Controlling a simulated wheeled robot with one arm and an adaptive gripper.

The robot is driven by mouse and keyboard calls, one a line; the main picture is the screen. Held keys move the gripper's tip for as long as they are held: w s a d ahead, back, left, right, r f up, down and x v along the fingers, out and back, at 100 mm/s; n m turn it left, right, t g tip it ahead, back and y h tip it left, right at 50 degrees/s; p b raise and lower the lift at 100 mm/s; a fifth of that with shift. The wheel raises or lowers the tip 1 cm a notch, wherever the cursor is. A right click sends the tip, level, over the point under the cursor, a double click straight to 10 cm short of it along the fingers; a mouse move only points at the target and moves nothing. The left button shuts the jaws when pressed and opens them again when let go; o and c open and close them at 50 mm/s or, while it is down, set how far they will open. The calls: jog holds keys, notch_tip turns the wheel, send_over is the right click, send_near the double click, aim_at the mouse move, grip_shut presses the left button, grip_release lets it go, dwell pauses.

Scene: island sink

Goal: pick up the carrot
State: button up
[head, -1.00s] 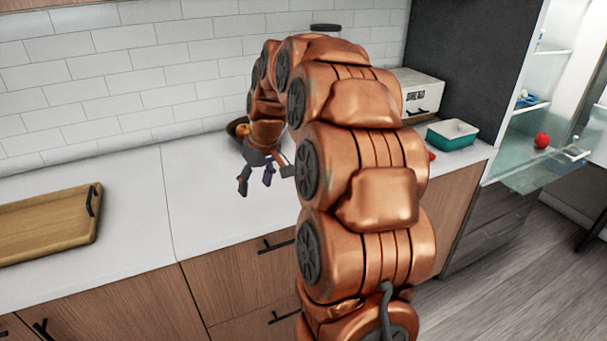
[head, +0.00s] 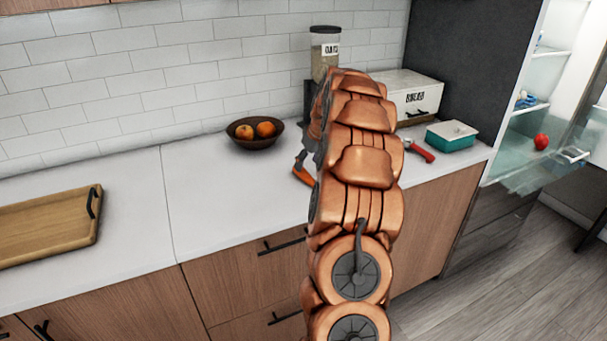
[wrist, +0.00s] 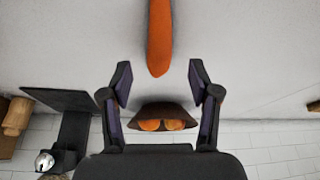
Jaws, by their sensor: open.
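The orange carrot (wrist: 160,38) lies on the white counter. In the wrist view it runs from the top edge down to a tip between and beyond my open fingers. In the head view an orange piece that looks like the carrot (head: 303,175) shows just left of my arm; the rest is hidden. My gripper (wrist: 159,69) is open and empty, with one dark finger on each side of the carrot's line. It is mostly hidden behind my arm in the head view. I cannot tell its height above the carrot.
A brown bowl (head: 255,142) with oranges stands left of the carrot, near the tiled wall. A labelled jar (head: 324,55), bread box (head: 408,98), red-handled item (head: 420,152) and teal dish (head: 452,136) are to the right. A wooden tray (head: 50,222) lies far left.

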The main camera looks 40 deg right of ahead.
aim_at(305, 172)
jog(key=shift+p+x, duration=1)
jog(key=shift+x, duration=1.45)
jog(key=shift+s, duration=0.15)
jog(key=c, duration=1.1)
grip_shut()
jog(key=shift+r, duration=0.1)
